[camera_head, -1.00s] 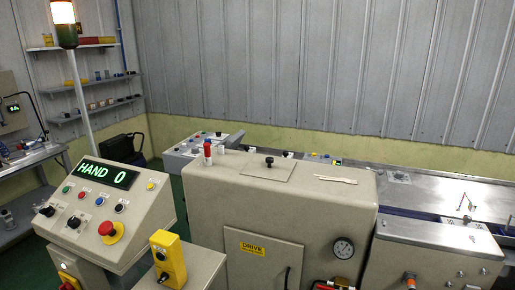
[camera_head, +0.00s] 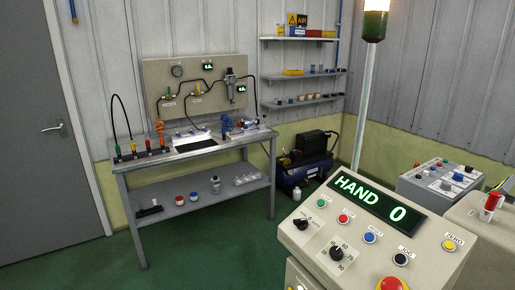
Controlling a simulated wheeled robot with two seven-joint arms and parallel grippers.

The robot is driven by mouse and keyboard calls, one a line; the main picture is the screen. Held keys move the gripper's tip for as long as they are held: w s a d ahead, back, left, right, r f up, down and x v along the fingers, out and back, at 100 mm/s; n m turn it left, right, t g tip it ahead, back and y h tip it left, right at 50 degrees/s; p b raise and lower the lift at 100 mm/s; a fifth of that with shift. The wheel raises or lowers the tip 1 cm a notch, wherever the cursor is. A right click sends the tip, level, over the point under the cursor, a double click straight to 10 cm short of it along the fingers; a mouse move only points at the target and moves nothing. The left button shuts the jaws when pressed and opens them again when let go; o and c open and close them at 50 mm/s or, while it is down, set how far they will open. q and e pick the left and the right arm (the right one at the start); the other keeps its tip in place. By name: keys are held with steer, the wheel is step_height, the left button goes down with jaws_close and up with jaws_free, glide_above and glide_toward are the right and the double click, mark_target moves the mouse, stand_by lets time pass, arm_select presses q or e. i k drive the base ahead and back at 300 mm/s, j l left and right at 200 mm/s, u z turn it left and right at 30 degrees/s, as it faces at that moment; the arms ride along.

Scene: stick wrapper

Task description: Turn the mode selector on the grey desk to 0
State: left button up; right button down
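A grey-beige control desk (camera_head: 330,262) stands at the lower right, with a lit green display (camera_head: 370,201) reading "HAND 0". A black selector knob (camera_head: 301,223) sits at its left edge; the small labels around it are too small to read. A second black knob (camera_head: 336,253) with a numbered scale sits below and to its right. Neither of my grippers shows in this view.
The desk also bears red (camera_head: 343,218), blue (camera_head: 369,237), black and yellow buttons, and a red mushroom button (camera_head: 391,284). A smaller grey panel (camera_head: 440,184) stands behind at the right. A workbench (camera_head: 190,150) stands at the back left. Green floor between is clear.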

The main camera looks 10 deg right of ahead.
mark_target(468, 169)
steer(key=i+j+u, duration=0.5)
steer(key=i+u, duration=0.15)
steer(key=i+j+u, duration=0.1)
steer(key=i+u, duration=0.2)
steer(key=i, duration=0.2)
steer(key=i+l+z, duration=0.15)
steer(key=i+z, duration=1)
steer(key=i+j+z, duration=0.2)
steer(key=i+z, duration=0.2)
steer(key=i+l+z, duration=0.1)
steer(key=i+z, duration=0.2)
steer(key=z, duration=0.15)
steer(key=i+z, duration=0.35)
steer(key=z, duration=0.15)
steer(key=i+j+z, duration=0.1)
steer(key=i+z, duration=0.2)
steer(key=z, duration=0.15)
steer(key=i+j+z, duration=0.2)
steer(key=z, duration=0.25)
steer(key=i, duration=0.1)
